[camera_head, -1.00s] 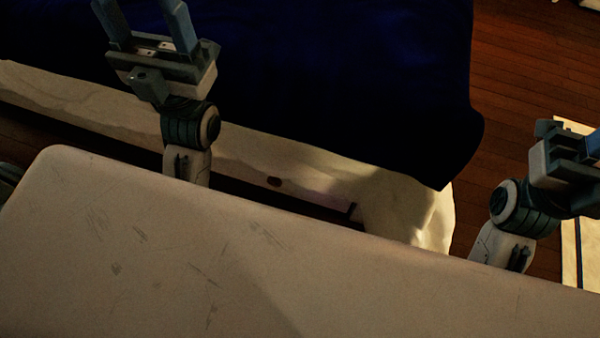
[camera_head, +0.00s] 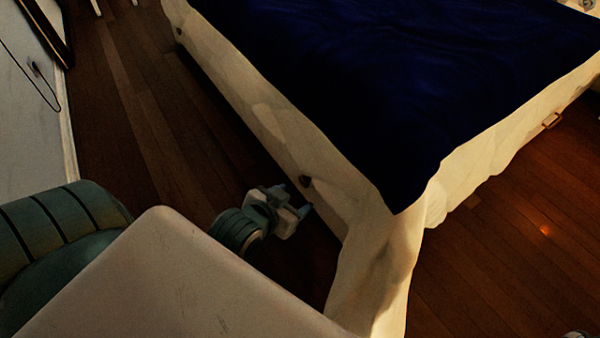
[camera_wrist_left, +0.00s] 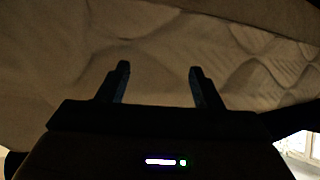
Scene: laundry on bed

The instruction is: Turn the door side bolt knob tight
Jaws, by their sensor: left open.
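My right gripper does not show.
The bed (camera_head: 375,205) has a dark blue cover (camera_head: 400,90). A small handle-like piece (camera_head: 552,120) is on its right side. A white panel (camera_head: 30,120) stands at the left. Wooden floor (camera_head: 150,130) is clear between the panel and bed.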

